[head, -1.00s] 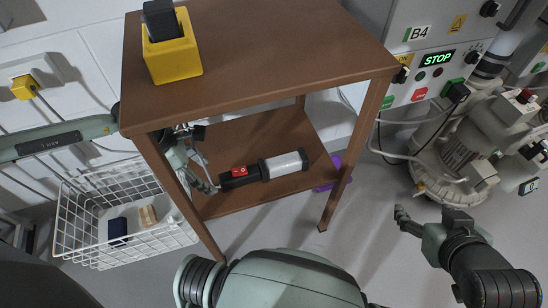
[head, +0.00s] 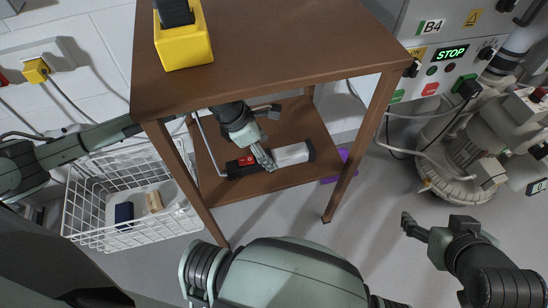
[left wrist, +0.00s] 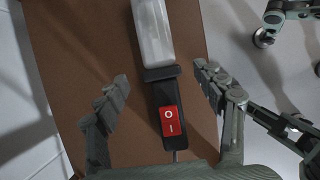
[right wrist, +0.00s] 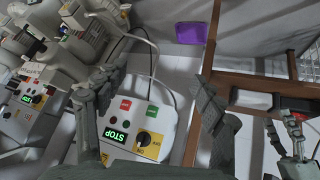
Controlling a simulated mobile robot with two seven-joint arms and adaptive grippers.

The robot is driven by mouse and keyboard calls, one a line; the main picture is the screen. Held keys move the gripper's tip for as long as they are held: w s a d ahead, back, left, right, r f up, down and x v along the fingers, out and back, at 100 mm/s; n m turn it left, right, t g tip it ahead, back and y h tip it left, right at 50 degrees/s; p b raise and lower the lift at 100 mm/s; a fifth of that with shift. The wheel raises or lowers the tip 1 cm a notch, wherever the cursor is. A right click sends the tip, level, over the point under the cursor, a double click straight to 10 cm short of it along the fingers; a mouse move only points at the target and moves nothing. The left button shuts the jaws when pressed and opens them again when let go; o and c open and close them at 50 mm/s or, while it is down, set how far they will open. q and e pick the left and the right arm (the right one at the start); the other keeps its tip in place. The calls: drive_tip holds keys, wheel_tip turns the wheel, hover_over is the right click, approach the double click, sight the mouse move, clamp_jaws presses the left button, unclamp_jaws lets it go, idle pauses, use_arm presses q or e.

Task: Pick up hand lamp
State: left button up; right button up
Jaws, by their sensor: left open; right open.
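The hand lamp lies on the lower shelf (head: 225,187) of the brown wooden table. It has a clear tube (head: 293,154), a black handle and a red switch (head: 247,160). My left gripper (head: 265,158) is over the lamp in the head view and hides part of its middle. In the left wrist view the lamp's black handle (left wrist: 162,92) lies between the two spread fingers of my left gripper (left wrist: 162,90), with a gap on each side. My right gripper (head: 408,226) is open and empty over the floor at the right; it also shows in the right wrist view (right wrist: 155,90).
The table top (head: 280,45) is above the left arm and carries a yellow holder (head: 183,38). A white wire basket (head: 125,205) stands left of the table legs. A machine with a STOP panel (head: 450,53) is at the right.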

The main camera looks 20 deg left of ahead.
sight(270, 155)
use_arm(q)
drive_tip(key=x, duration=0.3)
drive_tip(key=shift+d+f, duration=0.1)
drive_tip(key=shift+f, duration=0.3)
drive_tip(key=c, duration=1.4)
drive_tip(key=shift+r, duration=0.1)
drive_tip(key=shift+c, duration=0.9)
